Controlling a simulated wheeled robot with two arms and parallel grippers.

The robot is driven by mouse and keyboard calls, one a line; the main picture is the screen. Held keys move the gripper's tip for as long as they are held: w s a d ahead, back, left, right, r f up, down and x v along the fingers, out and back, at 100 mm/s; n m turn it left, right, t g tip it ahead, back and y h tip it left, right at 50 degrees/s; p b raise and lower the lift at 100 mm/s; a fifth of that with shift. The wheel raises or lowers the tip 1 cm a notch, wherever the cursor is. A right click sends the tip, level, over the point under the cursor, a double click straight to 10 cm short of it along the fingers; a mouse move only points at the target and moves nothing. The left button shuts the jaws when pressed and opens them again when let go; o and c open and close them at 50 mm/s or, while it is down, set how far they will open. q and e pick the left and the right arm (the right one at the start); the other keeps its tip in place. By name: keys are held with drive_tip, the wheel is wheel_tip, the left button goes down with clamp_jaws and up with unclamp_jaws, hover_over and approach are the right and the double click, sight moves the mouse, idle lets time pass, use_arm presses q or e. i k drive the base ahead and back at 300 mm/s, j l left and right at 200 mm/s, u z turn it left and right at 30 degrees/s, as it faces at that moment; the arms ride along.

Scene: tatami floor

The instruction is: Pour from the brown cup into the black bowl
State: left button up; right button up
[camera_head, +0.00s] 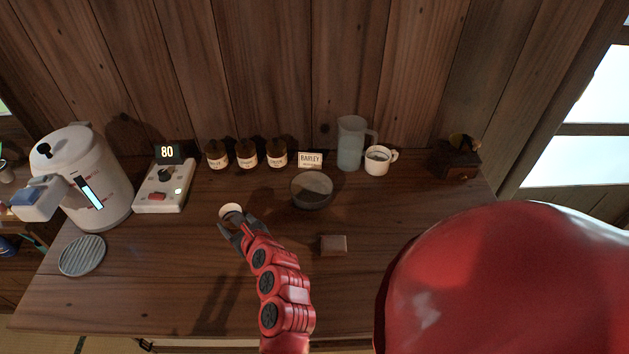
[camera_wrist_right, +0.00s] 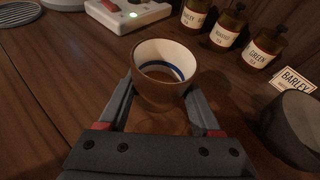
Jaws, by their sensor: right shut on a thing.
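The brown cup (camera_wrist_right: 160,92) has a pale inside with a blue ring and stands upright between the fingers of my right gripper (camera_wrist_right: 158,110). The gripper is shut on it. In the head view the cup (camera_head: 231,209) shows at the tips of my right gripper (camera_head: 235,226), left of the table's middle. I cannot tell whether it touches the table or what is in it. The black bowl (camera_head: 312,201) is to the right of the cup and a little farther back; its side (camera_wrist_right: 296,128) shows at the right of the wrist view. My left gripper is not in view.
Behind the bowl are a BARLEY card (camera_head: 310,159), a clear pitcher (camera_head: 350,150) and a white mug (camera_head: 377,165). Several brown jars (camera_head: 247,160) line the back. A small block (camera_head: 333,244) lies in front of the bowl. A white kettle (camera_head: 85,180) stands left.

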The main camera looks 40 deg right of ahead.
sight(312, 190)
drive_tip(key=k+l+u, duration=0.45)
drive_tip(key=k, duration=0.35)
